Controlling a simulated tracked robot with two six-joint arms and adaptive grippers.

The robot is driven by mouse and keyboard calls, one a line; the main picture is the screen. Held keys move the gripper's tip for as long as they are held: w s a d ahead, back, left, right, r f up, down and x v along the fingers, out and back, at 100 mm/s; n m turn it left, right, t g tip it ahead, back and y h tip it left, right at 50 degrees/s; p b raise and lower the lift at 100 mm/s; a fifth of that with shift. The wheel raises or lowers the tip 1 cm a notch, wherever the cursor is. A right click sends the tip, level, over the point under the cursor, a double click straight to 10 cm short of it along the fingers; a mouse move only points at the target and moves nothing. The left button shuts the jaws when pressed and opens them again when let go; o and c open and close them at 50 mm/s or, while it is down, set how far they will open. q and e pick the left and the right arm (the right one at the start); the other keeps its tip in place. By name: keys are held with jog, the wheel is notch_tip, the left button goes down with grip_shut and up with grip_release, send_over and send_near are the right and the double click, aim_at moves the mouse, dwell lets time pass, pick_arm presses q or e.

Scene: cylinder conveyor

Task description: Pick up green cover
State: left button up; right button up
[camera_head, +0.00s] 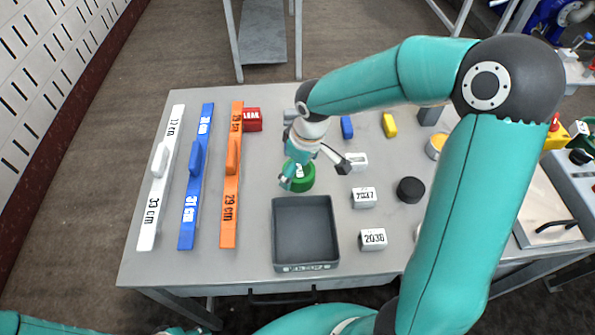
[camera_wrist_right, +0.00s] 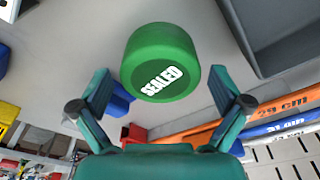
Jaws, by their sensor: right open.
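The green cover (camera_head: 308,183) is a short round cap on the grey table, just behind the dark tray. In the right wrist view the cover (camera_wrist_right: 160,52) shows a white "SEALED" label and lies ahead of the fingers, roughly centred between them. My right gripper (camera_head: 314,173) is above and beside the cover, partly hiding it in the head view. Its fingers (camera_wrist_right: 158,88) are spread open and empty, and no grip on the cover shows. My left gripper is not in view.
The empty dark tray (camera_head: 274,235) is in front of the cover. White, blue and orange (camera_head: 229,218) bars lie to the left. A red block (camera_head: 252,120) stands behind. White numbered blocks (camera_head: 364,197) and a black cylinder (camera_head: 410,189) are to the right.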

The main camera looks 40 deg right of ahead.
jog(key=shift+w+f, duration=0.1)
jog(key=shift+f, duration=0.55)
jog(key=c, duration=0.8)
jog(key=shift+r, duration=0.15)
